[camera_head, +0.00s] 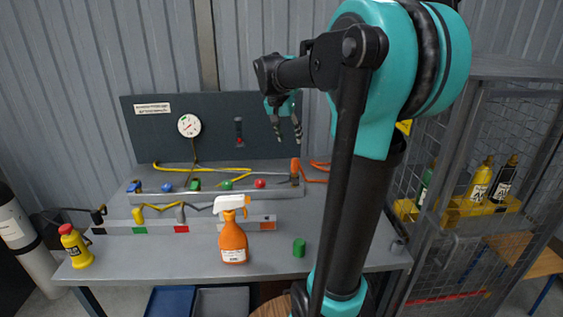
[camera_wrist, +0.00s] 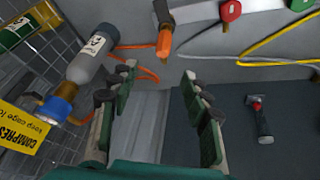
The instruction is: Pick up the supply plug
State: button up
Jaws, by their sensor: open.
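My gripper (camera_head: 287,128) is open and empty, in front of the dark back panel's right part. In the wrist view my gripper's fingers (camera_wrist: 157,76) stand apart with nothing between them. No part is marked as the supply plug, so I cannot tell for certain which it is. An orange plug-like piece (camera_head: 295,165) stands at the right end of the bench rail, below my gripper, by an orange hose. It shows in the wrist view (camera_wrist: 164,41) beyond the fingertips, apart from them. A dark piece with a red end (camera_head: 239,131) hangs on the panel, also in the wrist view (camera_wrist: 262,121).
A round gauge (camera_head: 189,125) is on the panel. A mesh cage (camera_head: 470,150) with cylinders stands right. Bare bench (camera_head: 180,261) lies at the front.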

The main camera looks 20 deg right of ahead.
aim_at(297, 166)
jog(key=x, duration=1.7)
jog(key=shift+w+a, duration=0.15)
jog(key=shift+w, duration=0.2)
jog(key=shift+c, duration=0.3)
grip_shut()
